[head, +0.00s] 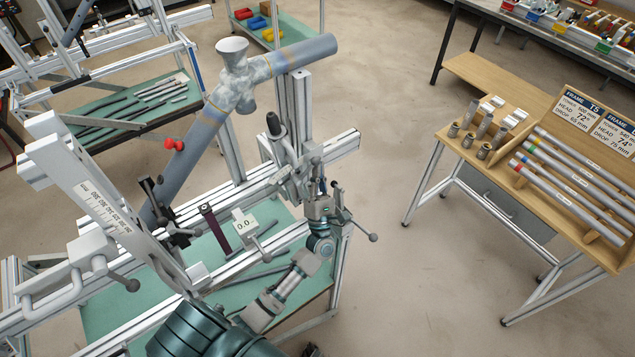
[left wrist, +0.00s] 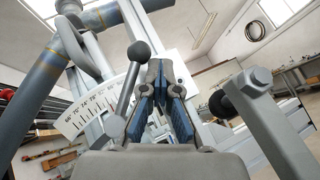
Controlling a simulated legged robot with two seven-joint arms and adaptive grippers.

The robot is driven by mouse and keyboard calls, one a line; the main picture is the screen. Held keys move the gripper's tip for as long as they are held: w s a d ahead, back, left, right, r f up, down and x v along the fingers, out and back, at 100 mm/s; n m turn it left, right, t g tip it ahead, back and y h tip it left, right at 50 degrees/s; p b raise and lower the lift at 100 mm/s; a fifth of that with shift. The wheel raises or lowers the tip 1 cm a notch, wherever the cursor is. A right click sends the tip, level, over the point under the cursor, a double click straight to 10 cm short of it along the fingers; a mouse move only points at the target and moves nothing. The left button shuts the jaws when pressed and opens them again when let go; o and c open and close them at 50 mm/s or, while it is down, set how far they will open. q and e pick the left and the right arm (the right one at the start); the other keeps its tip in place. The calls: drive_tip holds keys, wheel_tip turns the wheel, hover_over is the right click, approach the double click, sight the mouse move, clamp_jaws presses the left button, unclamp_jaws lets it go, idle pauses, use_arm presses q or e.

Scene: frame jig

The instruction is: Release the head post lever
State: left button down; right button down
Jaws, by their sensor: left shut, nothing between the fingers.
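A grey lever with a dark ball knob (left wrist: 138,52) stands tilted just left of the fingers, in front of a white angle scale (left wrist: 88,112). I cannot tell whether it touches them. In the head view, a black-gripped handle (head: 273,124) rises from the carriage, and a ball-ended lever (head: 357,224) sticks out right of my gripper. My right gripper is out of view.
The grey-blue frame tubes (head: 208,122) cross above the aluminium jig rail (head: 340,146). A wooden table (head: 455,160) with tubes and a sign stands right, across clear floor. A black knob (left wrist: 220,103) is right of the fingers.

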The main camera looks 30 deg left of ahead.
use_arm(q)
drive_tip(key=v, duration=1.2)
drive_tip(key=shift+d, duration=0.4)
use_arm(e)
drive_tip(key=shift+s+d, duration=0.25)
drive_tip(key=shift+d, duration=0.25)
use_arm(q)
drive_tip(key=shift+a, duration=0.1)
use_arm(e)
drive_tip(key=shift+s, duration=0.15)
